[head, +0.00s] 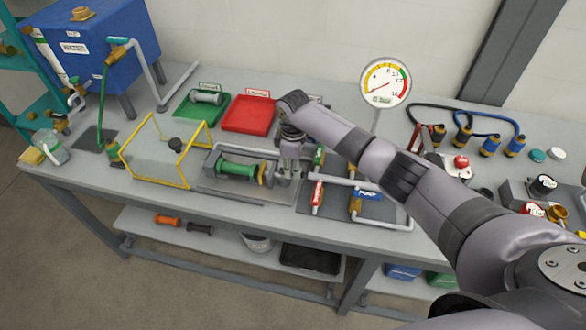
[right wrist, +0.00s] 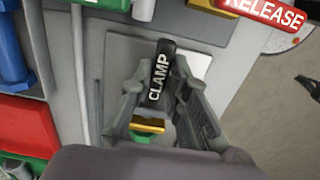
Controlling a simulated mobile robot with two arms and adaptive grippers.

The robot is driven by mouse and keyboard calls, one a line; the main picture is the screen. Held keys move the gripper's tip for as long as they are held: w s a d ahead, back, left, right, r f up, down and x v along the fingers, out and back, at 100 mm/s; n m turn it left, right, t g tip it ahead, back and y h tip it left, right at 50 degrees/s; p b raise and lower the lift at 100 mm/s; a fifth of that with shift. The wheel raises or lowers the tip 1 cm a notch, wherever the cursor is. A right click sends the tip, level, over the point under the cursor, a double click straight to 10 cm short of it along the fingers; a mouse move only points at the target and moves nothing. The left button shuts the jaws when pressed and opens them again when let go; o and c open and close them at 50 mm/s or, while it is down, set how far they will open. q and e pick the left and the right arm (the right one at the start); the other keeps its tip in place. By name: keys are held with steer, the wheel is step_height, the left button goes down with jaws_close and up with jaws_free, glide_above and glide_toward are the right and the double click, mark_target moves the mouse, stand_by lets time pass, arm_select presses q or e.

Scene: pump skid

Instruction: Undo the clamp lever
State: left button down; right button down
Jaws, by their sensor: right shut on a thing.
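The clamp lever (right wrist: 160,78) is a black handle with the white word CLAMP along it, in the middle of the right wrist view. My right gripper (right wrist: 158,88) has a finger on each side of the lever and is shut on it. A brass-coloured block (right wrist: 147,125) sits between the fingers, nearer my palm. In the head view my right gripper (head: 290,168) points down at the right end of the fixture with the green cylinder (head: 238,169), and it hides the lever there. My left gripper does not show.
A yellow frame guard (head: 183,184) stands left of the fixture. Green (head: 190,116) and red (head: 248,125) trays lie behind it. White pipework with a red-handled part (head: 317,196) is close on the right. A red RELEASE tag (right wrist: 265,12) shows in the wrist view.

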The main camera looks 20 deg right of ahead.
steer(key=shift+w+r, duration=0.1)
stand_by(0.4)
steer(key=c, duration=1.8)
jaws_free()
step_height(320, 180, up, 12)
steer(key=shift+f, duration=0.1)
